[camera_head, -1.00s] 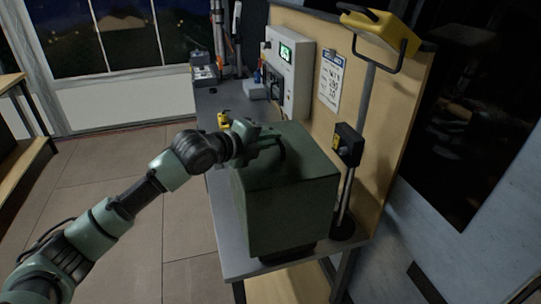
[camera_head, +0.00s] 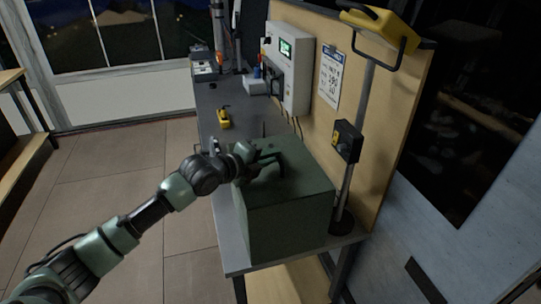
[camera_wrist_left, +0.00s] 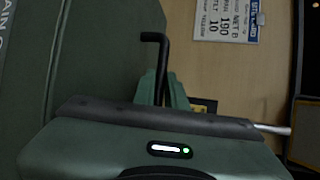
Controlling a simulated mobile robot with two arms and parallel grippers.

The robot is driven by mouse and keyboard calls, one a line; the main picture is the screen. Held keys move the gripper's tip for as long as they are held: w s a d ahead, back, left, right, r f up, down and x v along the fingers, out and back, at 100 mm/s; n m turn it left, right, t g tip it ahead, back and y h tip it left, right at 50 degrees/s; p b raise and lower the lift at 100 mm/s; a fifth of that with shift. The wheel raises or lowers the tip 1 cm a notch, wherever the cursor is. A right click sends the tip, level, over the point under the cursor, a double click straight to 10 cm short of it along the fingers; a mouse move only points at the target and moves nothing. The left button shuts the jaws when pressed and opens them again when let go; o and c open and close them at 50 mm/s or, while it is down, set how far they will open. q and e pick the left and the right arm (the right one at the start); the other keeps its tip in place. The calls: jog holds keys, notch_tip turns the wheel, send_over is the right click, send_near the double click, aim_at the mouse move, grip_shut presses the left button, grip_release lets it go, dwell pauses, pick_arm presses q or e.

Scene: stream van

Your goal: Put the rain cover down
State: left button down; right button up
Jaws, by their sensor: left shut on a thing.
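The rain cover (camera_head: 290,210) is a dark green box-shaped cover at the near end of the grey bench (camera_head: 205,110). It looks low, with its lower edge at or close to the bench top; I cannot tell if it touches all round. My left gripper (camera_head: 277,163) is at the top of the cover, shut on its black handle. In the left wrist view the cover (camera_wrist_left: 100,50) fills the left side with part of its lettering, and the black handle (camera_wrist_left: 155,38) shows by the gripper (camera_wrist_left: 165,90). Whatever is under the cover is hidden. My right gripper is not in view.
A yellow lamp (camera_head: 380,32) on a pole with a black box (camera_head: 347,140) stands close at the cover's right. A wooden panel (camera_head: 400,130) backs the bench. A yellow tool (camera_head: 223,118) lies on clear bench beyond the cover. A grey cabinet (camera_head: 290,65) stands further back.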

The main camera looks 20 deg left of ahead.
pick_arm(q)
jog(key=c, duration=1.8)
grip_release()
jog(key=shift+f, duration=0.2)
jog(key=o, duration=0.3)
jog(key=shift+o, duration=0.2)
jog(key=shift+r, duration=0.1)
jog(key=shift+r, duration=0.1)
jog(key=shift+r+p, duration=0.35)
jog(key=shift+r, duration=0.1)
jog(key=b+v, duration=0.1)
jog(key=v, duration=0.4)
jog(key=b+v, duration=0.2)
jog(key=v, duration=0.4)
jog(key=shift+a+f, duration=0.1)
jog(key=shift+f, duration=0.15)
jog(key=shift+s+a+r, duration=0.15)
jog(key=shift+s+r, duration=0.1)
jog(key=shift+s, duration=0.15)
